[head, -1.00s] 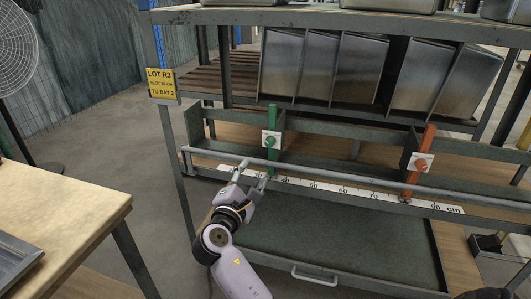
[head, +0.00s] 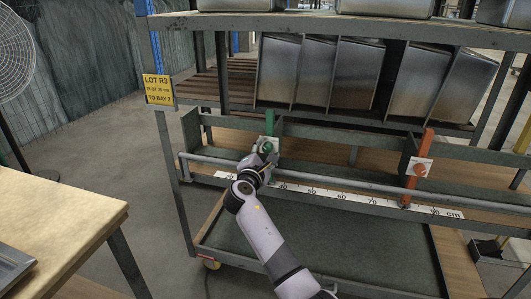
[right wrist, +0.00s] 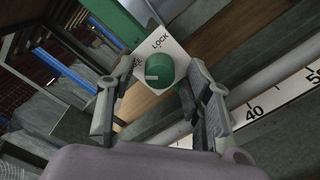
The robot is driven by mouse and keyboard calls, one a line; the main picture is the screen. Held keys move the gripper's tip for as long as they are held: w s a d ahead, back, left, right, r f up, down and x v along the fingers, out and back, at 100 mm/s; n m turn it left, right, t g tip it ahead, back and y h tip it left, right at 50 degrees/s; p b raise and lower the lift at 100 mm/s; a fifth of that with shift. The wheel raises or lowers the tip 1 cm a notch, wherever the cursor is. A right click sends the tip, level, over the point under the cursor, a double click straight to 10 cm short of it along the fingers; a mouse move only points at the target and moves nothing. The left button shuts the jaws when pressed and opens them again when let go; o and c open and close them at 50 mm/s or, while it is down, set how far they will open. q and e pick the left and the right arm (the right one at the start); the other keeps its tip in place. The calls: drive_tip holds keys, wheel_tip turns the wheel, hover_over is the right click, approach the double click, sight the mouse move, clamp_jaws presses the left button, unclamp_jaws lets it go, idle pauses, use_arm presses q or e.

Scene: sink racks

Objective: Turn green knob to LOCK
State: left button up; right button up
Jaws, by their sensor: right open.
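The green knob (right wrist: 162,68) sits on a white plate (right wrist: 176,48) marked LOCK at the top; a second, partly hidden label shows at its left. A pale mark shows on the knob's lower left, away from the LOCK label. In the head view the knob (head: 266,146) is on a green upright (head: 270,122) and partly covered by my gripper. My right gripper (head: 262,156) is open, its fingers on either side of the knob in the right wrist view; I cannot tell whether they touch it. My left gripper is not in view.
A grey rail (head: 340,186) and a white centimetre scale (head: 335,197) run below the knob. An orange upright with an orange knob (head: 420,169) stands at the right. A yellow sign (head: 158,89) hangs on the left post. A wooden table (head: 60,225) stands at the left.

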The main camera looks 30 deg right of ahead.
clamp_jaws()
idle(0.7)
